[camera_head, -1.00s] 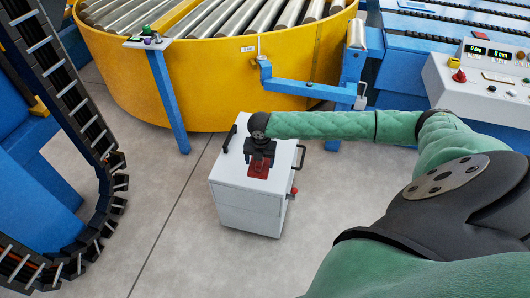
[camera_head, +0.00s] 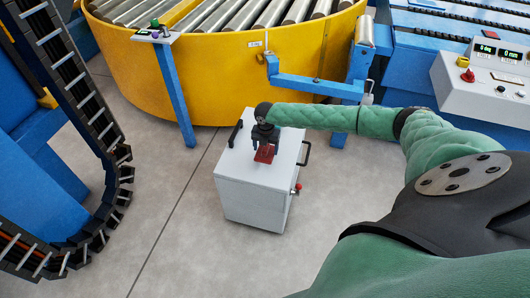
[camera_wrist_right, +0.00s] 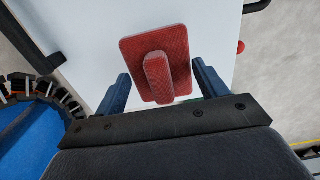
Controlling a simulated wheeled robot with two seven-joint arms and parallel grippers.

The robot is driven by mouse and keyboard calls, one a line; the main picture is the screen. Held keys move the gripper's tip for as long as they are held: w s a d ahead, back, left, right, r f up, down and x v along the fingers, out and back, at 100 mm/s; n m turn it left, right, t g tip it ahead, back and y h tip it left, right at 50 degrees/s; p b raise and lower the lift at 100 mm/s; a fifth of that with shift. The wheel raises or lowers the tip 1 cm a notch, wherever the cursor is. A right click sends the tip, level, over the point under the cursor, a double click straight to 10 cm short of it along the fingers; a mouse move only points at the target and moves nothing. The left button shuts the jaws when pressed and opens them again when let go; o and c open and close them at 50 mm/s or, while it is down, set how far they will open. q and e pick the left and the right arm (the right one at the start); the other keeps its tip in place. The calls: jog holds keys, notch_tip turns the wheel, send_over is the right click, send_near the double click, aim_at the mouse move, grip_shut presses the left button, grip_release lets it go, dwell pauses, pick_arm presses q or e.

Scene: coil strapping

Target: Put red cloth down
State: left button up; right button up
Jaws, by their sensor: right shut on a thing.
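The red cloth (camera_head: 265,153) is at my right gripper (camera_head: 265,146), over the white top of a small cabinet (camera_head: 254,200). In the right wrist view, the cloth (camera_wrist_right: 178,52) looks like a flat red pad with a raised red bar in its middle. The two dark blue fingers of the right gripper (camera_wrist_right: 163,88) stand on either side of it, and the gripper is shut on it. I cannot tell whether the cloth touches the cabinet top. My left gripper is not in view.
The cabinet has a black handle (camera_head: 235,133) and a red knob (camera_head: 297,188). A yellow roller turntable (camera_head: 220,85) stands behind it. A cable chain (camera_head: 108,150) runs at the left, and a control panel (camera_head: 490,85) stands at the right. Grey floor is clear around the cabinet.

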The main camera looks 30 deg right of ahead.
aim_at(265, 152)
jog(key=shift+w+d+f, duration=0.1)
jog(key=shift+w+f, duration=0.2)
jog(key=shift+w, duration=0.1)
notch_tip(265, 152, down, 4)
jog(key=shift+r+p, duration=0.25)
jog(key=shift+p, duration=0.25)
jog(key=shift+f, duration=0.2)
jog(key=o, duration=0.9)
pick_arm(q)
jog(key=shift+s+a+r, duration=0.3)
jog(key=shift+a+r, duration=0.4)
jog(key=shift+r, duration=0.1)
